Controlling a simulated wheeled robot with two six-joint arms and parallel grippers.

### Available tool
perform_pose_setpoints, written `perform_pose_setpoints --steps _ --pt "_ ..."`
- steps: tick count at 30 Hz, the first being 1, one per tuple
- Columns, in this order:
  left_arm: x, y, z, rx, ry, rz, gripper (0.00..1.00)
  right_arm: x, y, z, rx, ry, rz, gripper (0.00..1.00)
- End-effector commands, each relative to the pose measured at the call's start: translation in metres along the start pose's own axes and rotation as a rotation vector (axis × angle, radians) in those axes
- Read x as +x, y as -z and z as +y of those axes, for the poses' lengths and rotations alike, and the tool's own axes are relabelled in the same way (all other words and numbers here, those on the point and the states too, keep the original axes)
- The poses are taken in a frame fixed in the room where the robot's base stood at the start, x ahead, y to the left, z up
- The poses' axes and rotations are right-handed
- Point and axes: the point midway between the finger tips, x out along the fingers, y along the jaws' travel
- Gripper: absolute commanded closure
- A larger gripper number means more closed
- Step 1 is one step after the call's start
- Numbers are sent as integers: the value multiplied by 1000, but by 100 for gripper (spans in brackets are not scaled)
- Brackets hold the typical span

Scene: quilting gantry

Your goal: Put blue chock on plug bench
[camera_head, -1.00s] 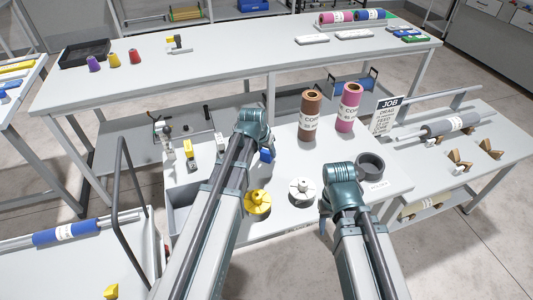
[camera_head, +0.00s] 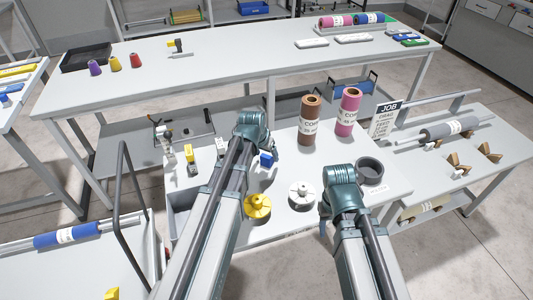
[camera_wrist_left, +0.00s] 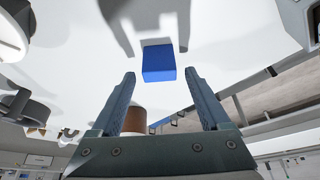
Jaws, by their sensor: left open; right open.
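The blue chock (camera_head: 267,158) stands on the white bench (camera_head: 285,226) in front of me, just right of my left arm in the head view. In the left wrist view the blue chock (camera_wrist_left: 158,63) shows as a blue block just beyond and between my left fingertips. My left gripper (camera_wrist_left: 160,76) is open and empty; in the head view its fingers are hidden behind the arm. My right gripper (camera_head: 325,218) is over the bench's right part, mostly hidden by its wrist. A yellow flanged plug (camera_head: 257,207) and a white one (camera_head: 301,195) lie between the arms.
Brown (camera_head: 310,122) and pink (camera_head: 348,112) rolls stand behind, beside a JOB sign (camera_head: 385,119). A dark ring (camera_head: 370,168) lies right. Yellow (camera_head: 191,160) and white blocks stand left of my left arm. A right-hand table (camera_head: 480,130) carries a grey roll and wooden chocks.

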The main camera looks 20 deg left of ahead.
Motion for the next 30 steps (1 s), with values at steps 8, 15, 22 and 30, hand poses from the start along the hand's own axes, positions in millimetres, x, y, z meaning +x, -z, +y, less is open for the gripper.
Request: perform_pose_setpoints --steps 8,15,22,30 --pt "-48 2 0 -1 0 0 21 -44 -3 4 0 0 0 50" --pt "-88 2 0 -1 0 0 21 -81 -5 8 0 0 0 50" --pt "-109 1 0 0 0 0 21 -100 -6 10 0 0 0 50" --pt "-110 -10 21 17 -10 -34 21 -100 -6 10 0 0 0 50"
